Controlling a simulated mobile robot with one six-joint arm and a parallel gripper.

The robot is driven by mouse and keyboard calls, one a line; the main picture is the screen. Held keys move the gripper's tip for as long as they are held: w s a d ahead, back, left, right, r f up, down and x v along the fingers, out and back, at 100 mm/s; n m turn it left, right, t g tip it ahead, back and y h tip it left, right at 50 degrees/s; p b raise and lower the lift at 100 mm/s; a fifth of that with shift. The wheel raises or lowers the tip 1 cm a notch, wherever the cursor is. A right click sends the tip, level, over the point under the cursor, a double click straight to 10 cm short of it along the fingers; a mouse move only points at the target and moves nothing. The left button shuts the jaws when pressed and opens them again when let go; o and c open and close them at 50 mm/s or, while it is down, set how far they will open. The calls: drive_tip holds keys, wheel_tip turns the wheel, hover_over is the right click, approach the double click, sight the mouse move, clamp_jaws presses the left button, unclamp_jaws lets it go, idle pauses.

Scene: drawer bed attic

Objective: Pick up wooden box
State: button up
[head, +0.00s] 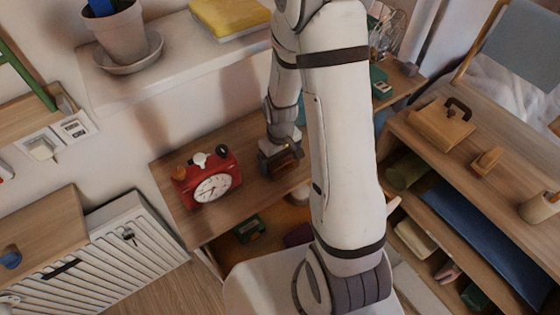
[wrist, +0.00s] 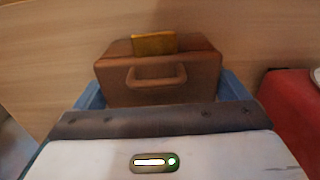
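A brown box (wrist: 157,93) with a handle on its near face and a yellow piece on top sits between the two blue fingers of my gripper in the wrist view. The fingers lie close along its left and right sides, with no clear gap visible. Whether they press on it cannot be told. In the head view, the dark brown box (head: 287,163) is at or just above the wooden desk, right under my gripper (head: 280,148). My arm hides part of the area to its right.
A red alarm clock (head: 208,182) stands on the desk (head: 185,230) left of the box; its red side also shows in the wrist view (wrist: 292,115). A wooden case (head: 440,125) with a dark handle lies on the right shelf unit.

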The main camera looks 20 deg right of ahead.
drive_tip(key=c, duration=0.7)
drive_tip(key=shift+o, duration=0.2)
drive_tip(key=shift+r, duration=0.15)
